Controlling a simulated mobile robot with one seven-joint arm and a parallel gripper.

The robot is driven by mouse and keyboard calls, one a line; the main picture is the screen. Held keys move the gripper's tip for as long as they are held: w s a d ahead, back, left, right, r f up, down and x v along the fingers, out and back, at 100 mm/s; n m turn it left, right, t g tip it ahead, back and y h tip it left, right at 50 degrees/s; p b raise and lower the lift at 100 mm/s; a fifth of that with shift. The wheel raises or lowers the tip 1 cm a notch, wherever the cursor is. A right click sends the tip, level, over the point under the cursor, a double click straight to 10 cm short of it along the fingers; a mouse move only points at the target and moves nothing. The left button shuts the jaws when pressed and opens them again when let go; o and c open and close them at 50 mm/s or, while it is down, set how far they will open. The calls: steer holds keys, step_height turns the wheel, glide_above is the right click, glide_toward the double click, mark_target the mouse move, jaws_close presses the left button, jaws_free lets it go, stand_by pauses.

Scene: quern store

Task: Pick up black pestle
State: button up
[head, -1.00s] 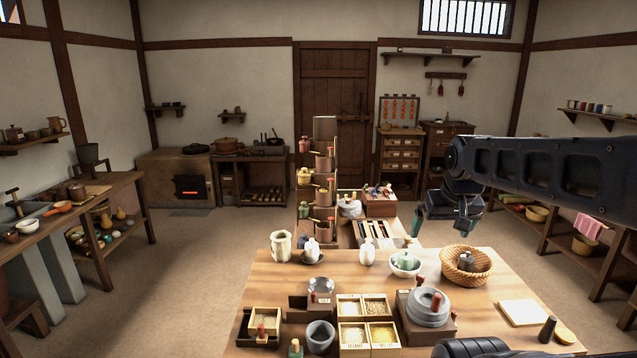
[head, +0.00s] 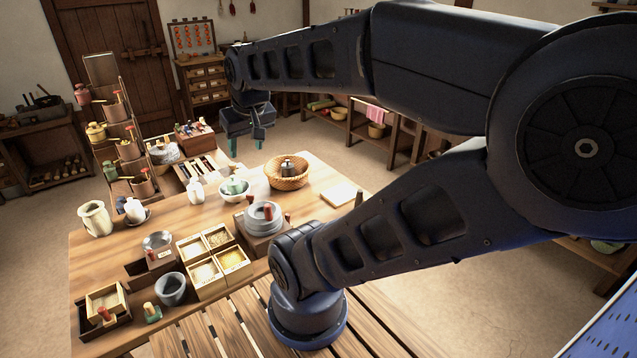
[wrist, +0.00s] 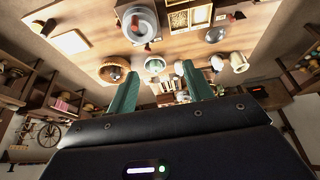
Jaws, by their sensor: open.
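A small dark, cone-like piece, which looks like the black pestle (wrist: 43,27), shows at the upper left of the wrist view, near the table's edge beside a small tan piece. My gripper (head: 246,147) hangs past the table's far edge, well apart from the pestle. In the wrist view its two green fingers (wrist: 160,78) are spread with nothing between them.
The wooden table (head: 135,245) holds a pale board (head: 338,194), a woven basket (head: 303,181) with a grey pot, a stone quern (head: 263,218) and grain boxes (head: 205,273). A stepped rack (head: 100,68) stands behind. Floor right of the table is open.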

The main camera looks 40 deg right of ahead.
steer(key=w+d+f+m+h, duration=0.25)
steer(key=w+d+f, duration=0.25)
steer(key=w+d, duration=0.45)
steer(key=m+h, duration=0.2)
steer(key=m, duration=0.5)
glide_above(359, 195)
steer(key=s+a, duration=0.1)
steer(key=s, duration=0.1)
step_height(359, 195, down, 27)
steer(key=shift+n, duration=0.25)
steer(key=shift+a+x, duration=0.2)
steer(key=shift+x, duration=2.25)
steer(key=x, duration=0.4)
steer(key=shift+s+a+f, duration=0.25)
steer(key=shift+a+f, duration=0.05)
steer(key=shift+f, duration=0.05)
steer(key=shift+w+d+f, duration=0.2)
steer(key=shift+w+f, duration=0.05)
steer(key=shift+f, duration=0.25)
